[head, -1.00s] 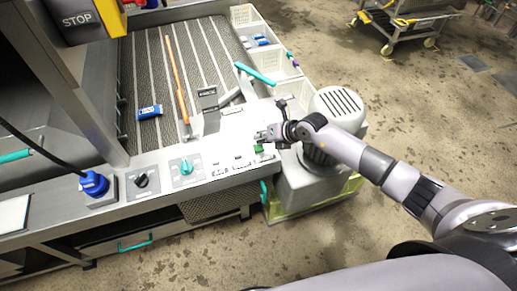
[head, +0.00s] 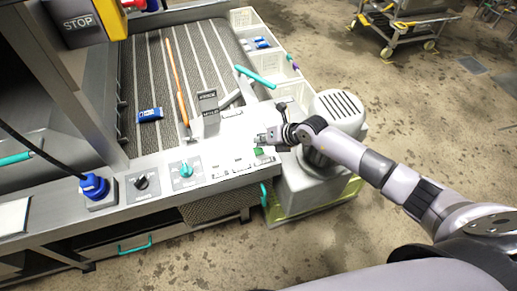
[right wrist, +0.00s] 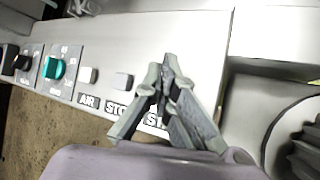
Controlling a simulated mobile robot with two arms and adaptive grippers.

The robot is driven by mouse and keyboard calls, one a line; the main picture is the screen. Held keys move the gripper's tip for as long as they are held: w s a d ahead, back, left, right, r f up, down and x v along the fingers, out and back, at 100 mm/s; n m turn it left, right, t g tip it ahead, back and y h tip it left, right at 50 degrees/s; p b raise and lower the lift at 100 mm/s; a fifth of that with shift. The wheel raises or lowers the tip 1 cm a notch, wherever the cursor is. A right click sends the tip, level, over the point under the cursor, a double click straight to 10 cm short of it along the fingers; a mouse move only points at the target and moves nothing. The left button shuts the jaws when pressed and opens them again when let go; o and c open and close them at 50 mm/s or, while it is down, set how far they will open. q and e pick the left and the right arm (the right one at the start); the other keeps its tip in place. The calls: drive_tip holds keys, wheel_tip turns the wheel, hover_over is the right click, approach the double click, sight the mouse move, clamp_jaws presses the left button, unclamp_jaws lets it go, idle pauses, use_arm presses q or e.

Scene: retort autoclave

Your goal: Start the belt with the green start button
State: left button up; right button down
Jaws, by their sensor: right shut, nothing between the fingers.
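The green start button (head: 258,151) sits at the right end of the grey control panel (head: 150,160), partly visible just below my right gripper. My right gripper (head: 262,138) is shut and empty over that end of the panel. In the right wrist view its fingertips (right wrist: 168,65) meet in a point. The fingers cover the button there and part of its label, leaving "ST" readable. I cannot tell whether the fingers touch the panel. My left gripper is not in view.
The panel also carries a teal knob (head: 185,169), a black knob (head: 141,183) and a blue plug (head: 94,186). Behind it, the ribbed belt (head: 205,55) bears a blue pack (head: 149,115) and an orange rod (head: 176,80). White crates (head: 290,93) line its right side.

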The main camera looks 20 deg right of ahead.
drive_tip(key=shift+f, duration=0.15)
drive_tip(key=shift+f, duration=0.3)
